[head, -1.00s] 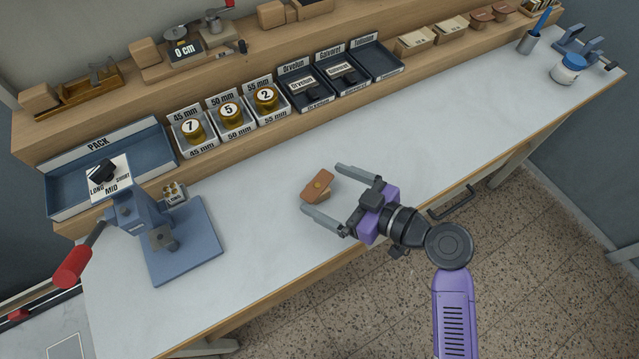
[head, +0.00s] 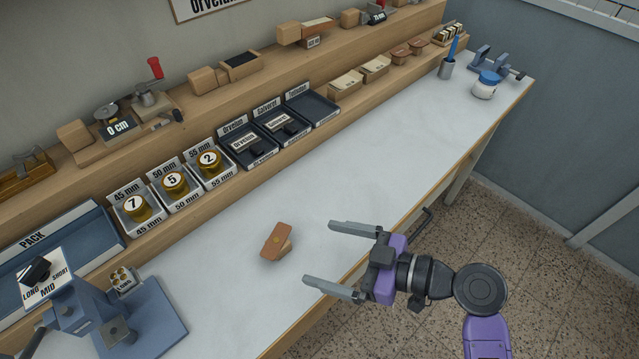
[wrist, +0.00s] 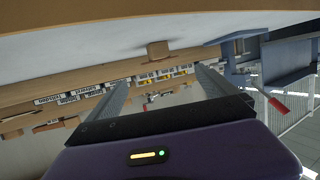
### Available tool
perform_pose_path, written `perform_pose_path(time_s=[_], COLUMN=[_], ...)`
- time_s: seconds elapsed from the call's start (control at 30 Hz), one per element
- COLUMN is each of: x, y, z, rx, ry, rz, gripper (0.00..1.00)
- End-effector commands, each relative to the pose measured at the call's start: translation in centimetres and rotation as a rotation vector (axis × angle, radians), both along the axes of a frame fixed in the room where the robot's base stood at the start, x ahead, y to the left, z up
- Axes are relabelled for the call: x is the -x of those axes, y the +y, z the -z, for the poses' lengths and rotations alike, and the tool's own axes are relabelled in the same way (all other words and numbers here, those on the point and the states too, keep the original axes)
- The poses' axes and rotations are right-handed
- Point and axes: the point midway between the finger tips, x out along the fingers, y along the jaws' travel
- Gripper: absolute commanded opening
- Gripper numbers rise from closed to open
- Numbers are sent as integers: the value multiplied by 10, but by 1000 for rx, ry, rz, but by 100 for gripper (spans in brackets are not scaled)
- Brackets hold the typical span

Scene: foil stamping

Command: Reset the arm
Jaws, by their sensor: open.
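My gripper (head: 333,259) is open and empty over the front edge of the white bench (head: 385,150). Its two grey fingers point left toward a brown leather-like piece (head: 276,239) on a small wooden block, with a gap between them. In the wrist view my gripper (wrist: 160,85) shows its fingers apart with nothing between them. The wooden block (wrist: 158,50) shows beyond the fingers there.
A blue stamping press (head: 115,330) stands at the lower left.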

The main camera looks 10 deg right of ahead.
Motion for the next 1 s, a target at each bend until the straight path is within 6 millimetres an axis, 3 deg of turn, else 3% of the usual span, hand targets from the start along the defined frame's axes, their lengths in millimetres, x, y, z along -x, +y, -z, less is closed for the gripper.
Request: perform_pose_path(time_s=[0.27,0.43,0.57,0.77,1.0], x=[-4,-41,-47,-9,71], y=[-2,-32,-66,-120,-152], z=[-2,-13,-7,1,-16], rx=[-27,-78,-105,-135,-159], ry=[26,55,72,36,-77], rz=[31,266,494,802,991], gripper=[97,97,97,97,97])
